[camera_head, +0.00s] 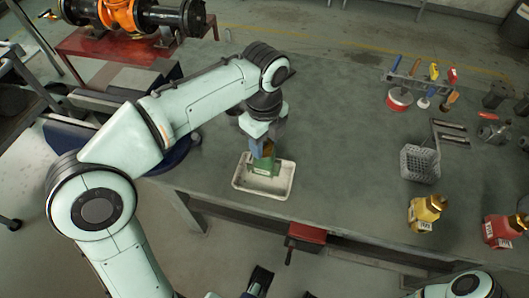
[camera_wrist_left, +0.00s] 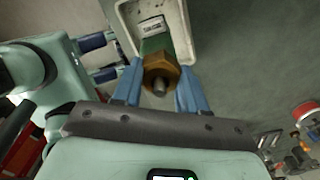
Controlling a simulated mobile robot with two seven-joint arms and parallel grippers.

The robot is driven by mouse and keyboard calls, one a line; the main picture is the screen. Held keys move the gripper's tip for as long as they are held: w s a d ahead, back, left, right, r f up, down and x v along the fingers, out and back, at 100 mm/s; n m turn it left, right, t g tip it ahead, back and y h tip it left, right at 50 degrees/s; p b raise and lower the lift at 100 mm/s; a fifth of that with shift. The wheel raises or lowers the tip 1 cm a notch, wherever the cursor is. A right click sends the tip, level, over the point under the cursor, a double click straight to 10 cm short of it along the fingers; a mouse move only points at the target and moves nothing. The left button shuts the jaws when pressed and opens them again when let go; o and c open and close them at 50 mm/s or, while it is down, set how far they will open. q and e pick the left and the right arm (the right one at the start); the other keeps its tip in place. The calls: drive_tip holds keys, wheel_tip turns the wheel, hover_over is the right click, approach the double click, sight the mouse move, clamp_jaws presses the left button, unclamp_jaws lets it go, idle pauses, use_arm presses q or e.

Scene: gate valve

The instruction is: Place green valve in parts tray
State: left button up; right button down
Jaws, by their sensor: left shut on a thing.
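The green valve (camera_head: 263,166) has a green body, a white label and a brass-coloured top. It is upright within the outline of the white parts tray (camera_head: 249,188), at the bench's front edge. My left gripper (camera_head: 262,149) points down and is shut on the valve's top. In the left wrist view, its blue fingers flank the brass nut of the valve (camera_wrist_left: 155,45), with the tray (camera_wrist_left: 187,45) behind. Whether the valve's base touches the tray floor cannot be told. My right gripper (camera_wrist_left: 117,57) shows at the left of the wrist view, its blue fingers apart and empty.
A yellow valve (camera_head: 424,213) and a red valve (camera_head: 499,231) stand at right on the bench. A grey basket (camera_head: 420,164) and a tool rack (camera_head: 418,82) are farther back. A red vise (camera_head: 306,234) hangs at the front edge. The bench middle is clear.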

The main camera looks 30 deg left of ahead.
use_arm(q)
drive_tip(key=shift+f+b, duration=0.55)
drive_tip(key=shift+f, duration=1.6)
drive_tip(key=o, duration=1.2)
drive_tip(key=shift+c, duration=0.2)
wheel_tip(320, 180, up, 11)
drive_tip(key=p, duration=0.3)
drive_tip(key=shift+p, duration=0.4)
drive_tip(key=shift+r, duration=0.65)
